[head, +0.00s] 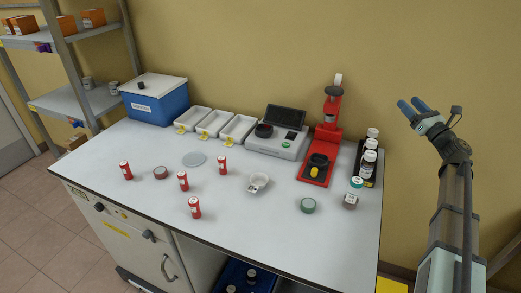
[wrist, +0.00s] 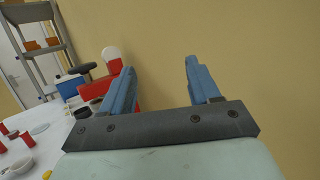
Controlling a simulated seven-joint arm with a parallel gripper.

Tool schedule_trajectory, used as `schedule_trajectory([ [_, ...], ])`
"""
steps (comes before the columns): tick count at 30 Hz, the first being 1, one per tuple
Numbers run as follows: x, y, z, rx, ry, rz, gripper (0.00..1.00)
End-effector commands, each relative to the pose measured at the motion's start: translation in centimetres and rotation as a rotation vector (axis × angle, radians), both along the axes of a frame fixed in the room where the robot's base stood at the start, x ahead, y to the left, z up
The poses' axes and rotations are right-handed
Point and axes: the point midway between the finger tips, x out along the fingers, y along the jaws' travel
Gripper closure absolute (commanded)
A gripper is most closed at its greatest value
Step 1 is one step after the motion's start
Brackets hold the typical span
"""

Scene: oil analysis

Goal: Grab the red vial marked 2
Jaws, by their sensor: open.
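My gripper (head: 410,103) is raised at the right, beyond the table's right side and far from the vials. In the wrist view my gripper (wrist: 159,68) is open, with nothing between its blue fingers. Some vials show small at that view's left edge.
A red stand (head: 312,172) and a rack of bottles (head: 374,150) stand between my gripper and the vials. A scale (head: 276,142), white trays (head: 215,124) and a blue box (head: 154,102) line the back. A small white dish (head: 258,181) and round lids lie around the vials.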

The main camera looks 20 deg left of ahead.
Motion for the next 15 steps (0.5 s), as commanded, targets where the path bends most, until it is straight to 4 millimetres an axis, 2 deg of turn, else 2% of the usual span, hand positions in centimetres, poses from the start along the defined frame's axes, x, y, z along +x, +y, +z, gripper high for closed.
schedule_trajectory([
  [1,-0.2,1.1,2.9,0.072,-0.011,0.027,0.39],
  [6,-1.1,3.4,9.9,0.264,-0.026,0.107,0.39],
  [12,-2.3,7.4,15.8,0.382,-0.055,0.206,0.39],
  [15,-2.8,9.9,17.5,0.386,-0.08,0.244,0.39],
])
